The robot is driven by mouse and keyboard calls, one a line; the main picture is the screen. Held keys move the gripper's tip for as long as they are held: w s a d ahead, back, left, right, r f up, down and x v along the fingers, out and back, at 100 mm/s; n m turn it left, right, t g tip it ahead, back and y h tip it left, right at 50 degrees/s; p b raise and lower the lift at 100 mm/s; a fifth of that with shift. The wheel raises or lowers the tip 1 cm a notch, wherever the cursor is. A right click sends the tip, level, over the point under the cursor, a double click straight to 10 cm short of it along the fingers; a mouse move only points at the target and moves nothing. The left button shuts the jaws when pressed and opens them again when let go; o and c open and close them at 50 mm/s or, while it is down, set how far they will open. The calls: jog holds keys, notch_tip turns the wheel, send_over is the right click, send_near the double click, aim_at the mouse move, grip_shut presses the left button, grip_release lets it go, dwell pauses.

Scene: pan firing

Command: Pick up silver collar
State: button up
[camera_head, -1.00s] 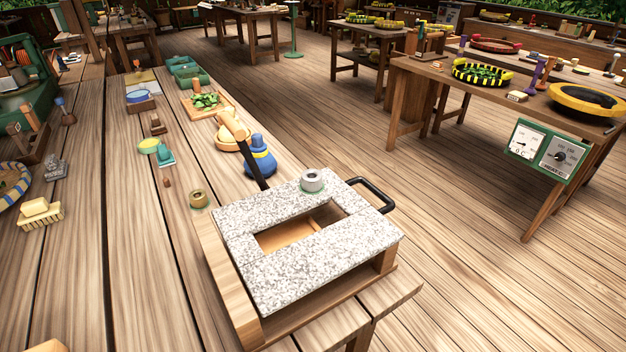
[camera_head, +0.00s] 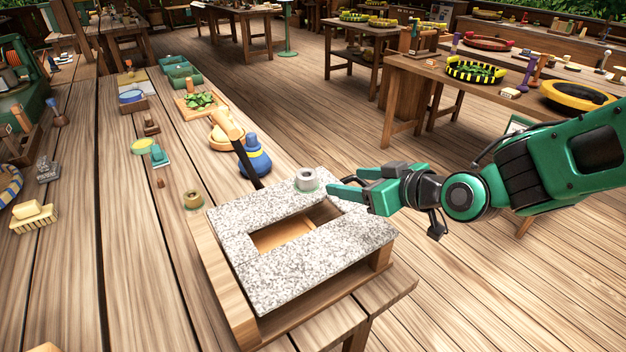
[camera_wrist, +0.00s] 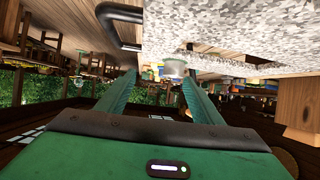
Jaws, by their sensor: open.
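The silver collar (camera_head: 307,179), a short grey-white ring with a hole, stands on the back edge of the speckled stone slab (camera_head: 290,265). My green gripper (camera_head: 342,189) comes in from the right above the slab. Its fingers are apart and point left toward the collar, with a small gap between the tips and the collar. In the wrist view the collar (camera_wrist: 175,70) shows just beyond and between the two open fingers (camera_wrist: 152,85), upside down against the slab. Nothing is held.
A black handle bar (camera_wrist: 120,25) is close to my gripper. A brass-coloured ring (camera_head: 193,200) stands left of the slab. The slab has a rectangular opening.

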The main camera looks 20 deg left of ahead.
aim_at(304, 173)
jog(key=shift+y, duration=0.4)
jog(key=a, duration=0.2)
jog(key=w+a, duration=0.1)
jog(key=a, duration=0.1)
jog(key=a+f, duration=0.1)
jog(key=a, duration=0.1)
jog(key=shift+w+a, duration=0.2)
jog(key=shift+a, duration=0.2)
jog(key=shift+x, duration=3)
jog(key=shift+s+a+r, duration=0.1)
jog(key=shift+s, duration=0.05)
jog(key=c, duration=1.4)
notch_tip(304, 173, up, 10)
